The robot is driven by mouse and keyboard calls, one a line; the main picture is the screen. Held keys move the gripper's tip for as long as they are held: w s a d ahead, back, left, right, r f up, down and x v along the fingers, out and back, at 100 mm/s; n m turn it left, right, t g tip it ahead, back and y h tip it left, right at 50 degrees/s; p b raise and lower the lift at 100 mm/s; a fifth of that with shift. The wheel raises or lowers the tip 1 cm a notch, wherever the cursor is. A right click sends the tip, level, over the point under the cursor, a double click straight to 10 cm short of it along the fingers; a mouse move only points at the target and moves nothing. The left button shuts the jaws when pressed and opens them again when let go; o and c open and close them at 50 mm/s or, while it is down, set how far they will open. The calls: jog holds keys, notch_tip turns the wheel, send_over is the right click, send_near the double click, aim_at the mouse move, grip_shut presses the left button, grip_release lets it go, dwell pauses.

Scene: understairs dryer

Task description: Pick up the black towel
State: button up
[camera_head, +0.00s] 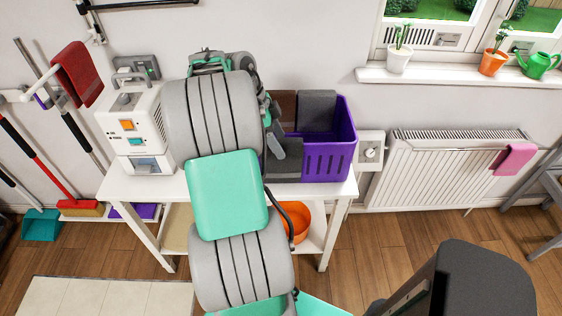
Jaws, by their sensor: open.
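A purple slotted basket (328,159) stands at the right end of a white table. A dark grey to black folded towel (317,108) hangs over its back rim, beside a dark brown one (284,104). My gripper (281,143) is at the basket's left side, in front of the brown towel and left of the black towel. It is open, and I see nothing held in it. My arm hides part of the gripper and the basket's left end.
A white appliance (133,128) stands on the table (337,191), left of my arm. An orange bowl (297,222) is on the shelf below. A white radiator (440,172) with a pink cloth (515,159) is on the right. A red towel (78,72) hangs at left.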

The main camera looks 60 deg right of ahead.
aim_at(286, 151)
jog(key=x, duration=0.5)
jog(key=shift+d+f+p, duration=0.25)
jog(key=shift+d+p, duration=0.05)
jog(key=shift+p, duration=0.05)
jog(key=shift+f, duration=0.25)
jog(key=shift+f+b, duration=0.25)
jog(key=shift+b, duration=0.15)
jog(key=shift+c, duration=0.4)
grip_shut()
jog(key=shift+r+p, duration=0.45)
jog(key=shift+p, duration=0.1)
notch_tip(286, 151, up, 18)
jog(key=p, duration=0.3)
jog(key=shift+f, duration=0.15)
